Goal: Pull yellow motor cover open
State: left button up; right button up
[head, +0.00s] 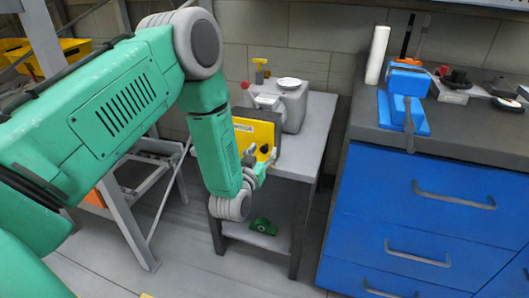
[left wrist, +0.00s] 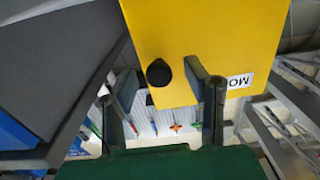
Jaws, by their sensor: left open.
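The yellow motor cover (head: 262,133) is on the front of a grey machine (head: 292,103) on a small table. In the left wrist view the yellow cover (left wrist: 200,30) is large, with a round black knob (left wrist: 158,73) near its edge and a white label (left wrist: 239,81) partly cut off. My left gripper (head: 261,160) is at the cover's lower part, and my forearm hides the cover's left side in the head view. In the left wrist view its two fingers are apart, one on each side of the knob. Contact with the knob cannot be told. My right gripper is not in view.
A blue drawer cabinet (head: 420,215) with a blue vise (head: 405,100) on top stands at the right. A green object (head: 263,227) lies on the table's lower shelf. A grey metal frame (head: 130,215) stands at the left. Open floor shows in front of the table.

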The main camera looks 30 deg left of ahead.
pick_arm(q)
jog(key=shift+w+a, duration=0.2)
jog(key=shift+w, duration=0.5)
jog(key=shift+d, duration=0.1)
grip_shut()
jog(key=shift+s+h, duration=0.1)
jog(key=shift+h, duration=0.2)
